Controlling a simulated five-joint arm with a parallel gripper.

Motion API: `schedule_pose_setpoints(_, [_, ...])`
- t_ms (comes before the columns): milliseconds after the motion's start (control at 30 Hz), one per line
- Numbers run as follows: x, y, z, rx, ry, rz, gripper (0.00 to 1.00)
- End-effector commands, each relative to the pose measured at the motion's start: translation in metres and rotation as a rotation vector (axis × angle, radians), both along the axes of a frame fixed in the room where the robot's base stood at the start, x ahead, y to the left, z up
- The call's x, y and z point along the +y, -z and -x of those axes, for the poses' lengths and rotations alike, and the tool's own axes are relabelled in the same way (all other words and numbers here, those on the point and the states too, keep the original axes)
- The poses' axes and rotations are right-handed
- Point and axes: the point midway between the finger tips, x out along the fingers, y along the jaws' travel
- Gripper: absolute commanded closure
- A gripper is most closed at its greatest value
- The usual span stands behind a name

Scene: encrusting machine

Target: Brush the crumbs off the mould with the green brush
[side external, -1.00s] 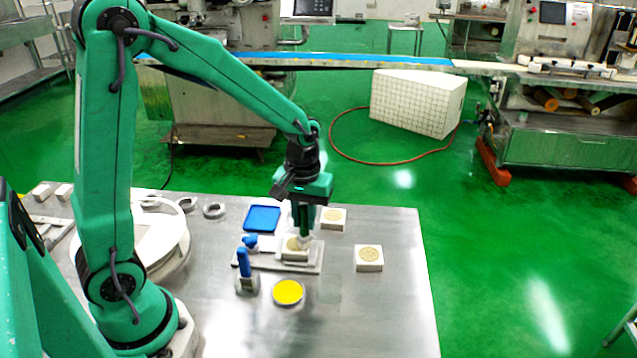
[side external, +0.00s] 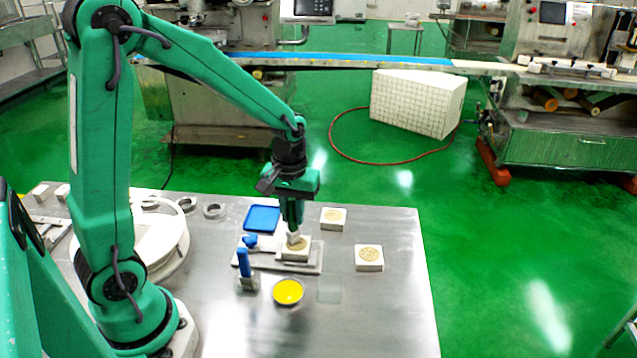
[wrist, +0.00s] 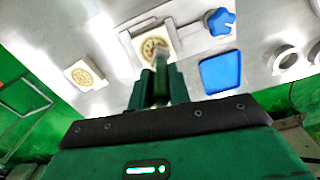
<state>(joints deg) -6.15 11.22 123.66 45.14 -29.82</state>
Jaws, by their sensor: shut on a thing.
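My gripper (side external: 292,222) is shut on the green brush (wrist: 160,84), which is held upright between the fingers. The pale bristles (side external: 293,239) point down at the top of the cream mould (side external: 297,254), over its back left part; I cannot tell if they touch. The mould is a block with a round patterned face and sits on a grey fixture plate (side external: 270,265). In the wrist view the mould (wrist: 150,42) is just beyond the brush tip, partly covered by it. Crumbs are too small to make out.
Two similar cream blocks (side external: 333,219) (side external: 369,258) stand to the right. A blue clamp handle (side external: 244,262) stands upright to the left, near a small blue knob (side external: 250,241). A blue tray (side external: 262,219) lies behind, a yellow dish (side external: 288,292) in front. The right front table is clear.

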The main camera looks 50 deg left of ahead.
Motion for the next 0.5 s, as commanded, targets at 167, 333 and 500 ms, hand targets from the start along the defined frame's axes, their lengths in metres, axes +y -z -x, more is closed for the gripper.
schedule_pose_setpoints(167, [-0.012, 0.0, -0.012, 0.001, 0.002, 0.0, 1.0])
schedule_pose_setpoints(333, [-0.023, 0.0, -0.023, 0.0, 0.002, 0.0, 1.0])
schedule_pose_setpoints(500, [-0.023, 0.0, -0.023, 0.0, -0.002, 0.0, 1.0])
